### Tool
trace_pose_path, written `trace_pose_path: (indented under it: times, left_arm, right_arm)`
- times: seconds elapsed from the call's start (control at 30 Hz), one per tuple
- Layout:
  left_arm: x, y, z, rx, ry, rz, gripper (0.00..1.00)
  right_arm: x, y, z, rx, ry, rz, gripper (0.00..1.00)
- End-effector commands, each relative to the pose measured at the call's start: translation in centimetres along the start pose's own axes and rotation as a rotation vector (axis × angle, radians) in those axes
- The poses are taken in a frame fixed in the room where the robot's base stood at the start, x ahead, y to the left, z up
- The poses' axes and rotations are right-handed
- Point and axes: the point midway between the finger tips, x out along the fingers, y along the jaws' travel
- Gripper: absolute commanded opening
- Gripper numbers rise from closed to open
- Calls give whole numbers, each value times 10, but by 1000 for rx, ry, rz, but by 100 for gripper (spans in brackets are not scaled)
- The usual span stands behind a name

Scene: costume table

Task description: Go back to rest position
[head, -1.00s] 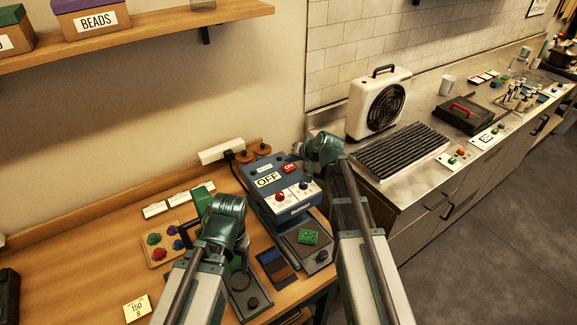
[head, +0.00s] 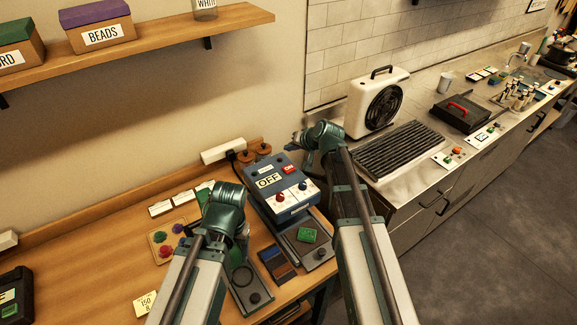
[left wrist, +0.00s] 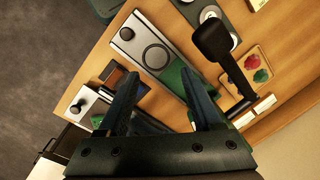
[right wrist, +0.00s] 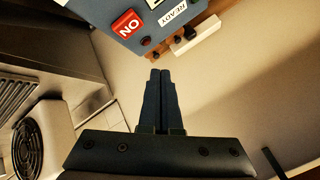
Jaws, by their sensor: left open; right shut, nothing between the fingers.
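My left arm reaches over the wooden table in the head view, and its wrist (head: 223,208) hides the gripper there. In the left wrist view my left gripper (left wrist: 160,80) is open and empty, above a grey-and-green device with a round dial (left wrist: 155,56). My right arm crosses in front of the blue OFF machine's right side. My right gripper (head: 295,144) points left near the wall, behind the machine. In the right wrist view it (right wrist: 159,75) is shut with nothing between its fingers, below the red ON button (right wrist: 126,23).
The blue machine (head: 262,196) stands between my arms. A paint palette (head: 157,248) lies left of my left wrist. A white fan heater (head: 361,105) and a black ridged mat (head: 398,150) are on the right counter. A shelf (head: 160,42) hangs above. The table's left middle is clear.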

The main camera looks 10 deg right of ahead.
Motion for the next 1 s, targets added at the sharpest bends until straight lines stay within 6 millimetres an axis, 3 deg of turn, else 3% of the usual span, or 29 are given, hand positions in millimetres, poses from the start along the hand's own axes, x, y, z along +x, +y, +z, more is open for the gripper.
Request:
trace_pose_path:
  times: [0.27, 0.37, 0.6, 0.87, 1.0]
  left_arm:
    - [0, 0, 0, -17, 0, 3, 66]
    - [0, 0, 0, -14, 0, 3, 66]
    - [0, 0, 0, -14, 0, 3, 66]
    - [0, 0, 0, -14, 0, 3, 66]
    - [37, 4, -2, -11, 0, 2, 66]
  right_arm:
    - [0, 0, 0, 0, -1, 0, 0]
    - [-9, 3, 32, -42, -66, 40, 0]
    - [-58, 34, 148, -201, -347, 248, 0]
    - [-122, 71, 227, -297, -574, 462, 0]
    - [-91, 66, 263, -378, -626, 467, 0]
